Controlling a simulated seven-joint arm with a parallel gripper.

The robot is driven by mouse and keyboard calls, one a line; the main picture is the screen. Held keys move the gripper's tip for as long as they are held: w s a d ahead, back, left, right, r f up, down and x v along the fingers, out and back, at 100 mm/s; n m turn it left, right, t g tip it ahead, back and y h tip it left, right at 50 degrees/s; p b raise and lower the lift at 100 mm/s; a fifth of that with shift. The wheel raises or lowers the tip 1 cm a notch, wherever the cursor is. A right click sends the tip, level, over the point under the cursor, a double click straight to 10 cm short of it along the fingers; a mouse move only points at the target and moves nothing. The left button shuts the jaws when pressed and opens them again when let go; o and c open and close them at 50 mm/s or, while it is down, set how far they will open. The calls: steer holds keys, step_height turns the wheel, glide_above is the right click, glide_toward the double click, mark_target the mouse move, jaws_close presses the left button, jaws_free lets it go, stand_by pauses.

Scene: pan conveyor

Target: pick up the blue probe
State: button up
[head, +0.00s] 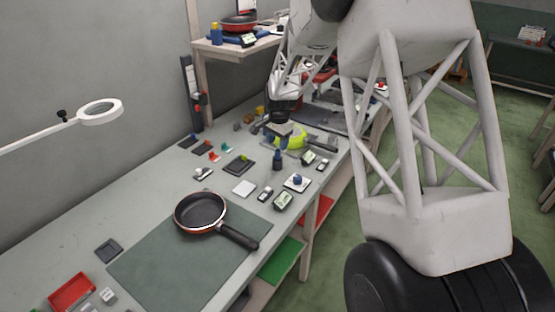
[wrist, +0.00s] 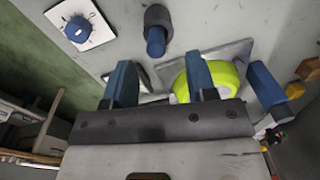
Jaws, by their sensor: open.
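The blue probe (wrist: 156,42) shows in the wrist view as a blue rounded end on a dark cylindrical base, above the gap between my fingers. In the head view the blue-topped dark cylinder (head: 277,160) stands upright on the bench. My gripper (wrist: 161,78) is open, with two blue fingers apart and nothing seen between them. In the head view my gripper (head: 283,143) is over the bench, just beyond the probe, and partly overlaps a lime-green object. I cannot tell the exact gap between fingers and probe.
A lime-green round object (wrist: 220,76) lies behind one finger. A white plate with a blue knob (head: 297,182) is close to the probe. Small devices and blocks crowd the bench. A frying pan (head: 200,211) rests on a green mat (head: 150,268) nearer the camera.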

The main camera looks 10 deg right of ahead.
mark_target(278, 153)
steer(key=shift+f, duration=0.1)
steer(key=shift+s+f, duration=0.1)
steer(key=shift+f, duration=2.45)
jaws_close()
